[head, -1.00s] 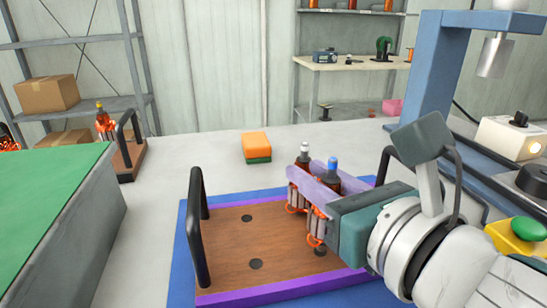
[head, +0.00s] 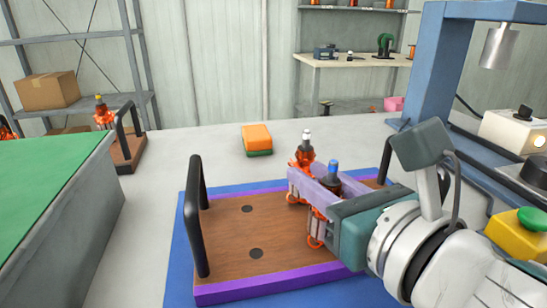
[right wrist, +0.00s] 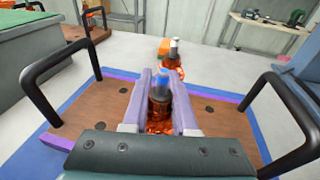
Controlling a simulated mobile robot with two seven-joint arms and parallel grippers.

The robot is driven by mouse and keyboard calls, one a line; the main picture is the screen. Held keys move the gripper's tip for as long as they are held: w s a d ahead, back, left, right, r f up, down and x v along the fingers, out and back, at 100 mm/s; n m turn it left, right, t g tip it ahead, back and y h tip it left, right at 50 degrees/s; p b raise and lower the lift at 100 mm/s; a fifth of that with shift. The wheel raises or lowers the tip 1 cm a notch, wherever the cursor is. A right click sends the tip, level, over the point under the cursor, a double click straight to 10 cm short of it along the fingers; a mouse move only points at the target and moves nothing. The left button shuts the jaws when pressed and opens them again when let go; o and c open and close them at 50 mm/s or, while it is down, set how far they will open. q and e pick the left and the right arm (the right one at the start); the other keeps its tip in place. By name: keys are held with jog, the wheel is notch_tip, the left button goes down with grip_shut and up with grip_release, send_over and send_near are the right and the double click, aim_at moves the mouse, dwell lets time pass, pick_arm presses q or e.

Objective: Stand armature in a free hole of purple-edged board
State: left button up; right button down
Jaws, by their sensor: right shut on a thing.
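The purple-edged board (head: 222,283) is brown with dark round holes and lies on a blue mat. My right gripper (head: 308,178) has lilac fingers shut on an armature with a blue top (head: 333,183), held upright over the board's right part. In the right wrist view this armature (right wrist: 160,100) stands between the fingers; whether its foot is in a hole is hidden. An armature with a white top (head: 305,153) stands upright just behind the fingers. Two holes show empty on the left, a far hole (head: 248,208) and a near hole (head: 256,253). My left gripper is out of view.
A black handle (head: 193,215) rises at the board's left end; another stands at its right (right wrist: 285,110). An orange and green sponge (head: 257,139) lies behind. A blue press frame (head: 433,70) and yellow box with a green button (head: 520,238) are at right.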

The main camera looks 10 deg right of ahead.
jog(key=c, duration=0.6)
grip_release()
jog(key=v, duration=1)
jog(key=shift+f, duration=0.1)
